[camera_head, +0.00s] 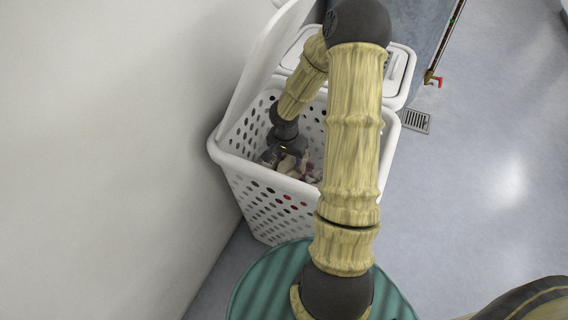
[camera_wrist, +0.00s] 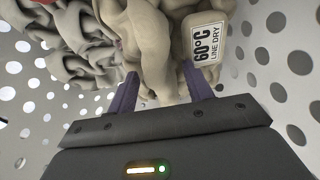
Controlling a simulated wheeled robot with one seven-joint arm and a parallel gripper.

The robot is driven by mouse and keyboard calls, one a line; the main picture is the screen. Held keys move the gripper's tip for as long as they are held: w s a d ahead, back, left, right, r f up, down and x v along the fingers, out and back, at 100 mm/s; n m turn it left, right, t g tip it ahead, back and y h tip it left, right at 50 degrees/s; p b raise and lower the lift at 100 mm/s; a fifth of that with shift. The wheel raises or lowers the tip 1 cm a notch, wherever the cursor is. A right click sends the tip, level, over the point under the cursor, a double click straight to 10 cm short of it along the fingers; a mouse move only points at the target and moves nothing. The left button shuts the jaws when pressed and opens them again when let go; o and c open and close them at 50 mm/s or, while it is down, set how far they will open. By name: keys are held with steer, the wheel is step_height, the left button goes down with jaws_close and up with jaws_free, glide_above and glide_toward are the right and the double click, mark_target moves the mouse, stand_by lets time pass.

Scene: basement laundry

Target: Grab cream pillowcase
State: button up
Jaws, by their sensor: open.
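A cream cloth (camera_wrist: 150,40), likely the pillowcase, lies crumpled in the white laundry hamper. In the head view the cream cloth (camera_head: 287,164) shows small beside my gripper (camera_head: 272,158), partly hidden by the hamper and my arm.
The perforated white hamper (camera_head: 228,158) stands against the wall with its lid (camera_head: 262,62) raised. Greyish cloth (camera_wrist: 85,45) lies left of the cream one. A second lidded white bin (camera_head: 398,75) is behind. A floor drain (camera_head: 416,121) and open floor are at right.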

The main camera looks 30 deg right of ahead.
steer(key=shift+f, duration=0.1)
jaws_close()
stand_by(0.4)
steer(key=shift+s+d+r, duration=0.15)
steer(key=shift+r, duration=0.2)
steer(key=s+d+r+p, duration=0.5)
steer(key=s+d+r, duration=0.2)
steer(key=s, duration=0.3)
steer(key=shift+s+d+r, duration=0.25)
steer(key=shift+s+d, duration=0.15)
steer(key=shift+d, duration=0.3)
